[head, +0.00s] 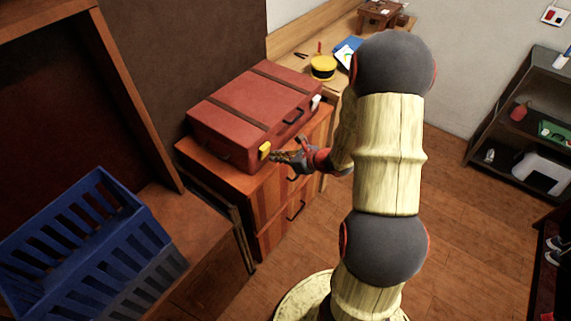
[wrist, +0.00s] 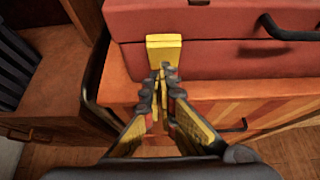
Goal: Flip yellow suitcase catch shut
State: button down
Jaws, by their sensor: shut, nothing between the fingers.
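A red suitcase (head: 251,110) with dark straps lies closed on a wooden drawer cabinet. Its yellow catch (head: 265,149) is on the front face near the left corner. In the wrist view the yellow catch (wrist: 164,49) spans the seam between lid and base of the suitcase (wrist: 220,62). My gripper (head: 277,157) is shut and empty, just in front of the catch. In the wrist view its fingertips (wrist: 163,72) are together right below the catch and overlap its lower edge. I cannot tell whether they touch it. Whether the catch lies fully flat is unclear.
A black handle (head: 294,116) and a white catch (head: 316,101) are farther right on the suitcase front. The drawer cabinet (head: 283,196) has dark handles. A blue slatted crate (head: 92,248) stands at left. A dark shelf (head: 518,135) is at right. Wooden floor between is clear.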

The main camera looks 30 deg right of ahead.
jog(key=shift+w+a+r, duration=0.1)
jog(key=shift+w+r, duration=0.05)
jog(key=shift+w, duration=0.3)
jog(key=shift+w+a+r+g+p, duration=0.25)
jog(key=shift+r+g+p, duration=0.25)
jog(key=shift+p, duration=0.75)
jog(key=shift+w, duration=0.15)
jog(key=shift+f, duration=0.25)
jog(key=shift+d, duration=0.1)
jog(key=shift+r, duration=0.1)
jog(key=shift+r+p, duration=0.55)
jog(key=shift+r, duration=0.15)
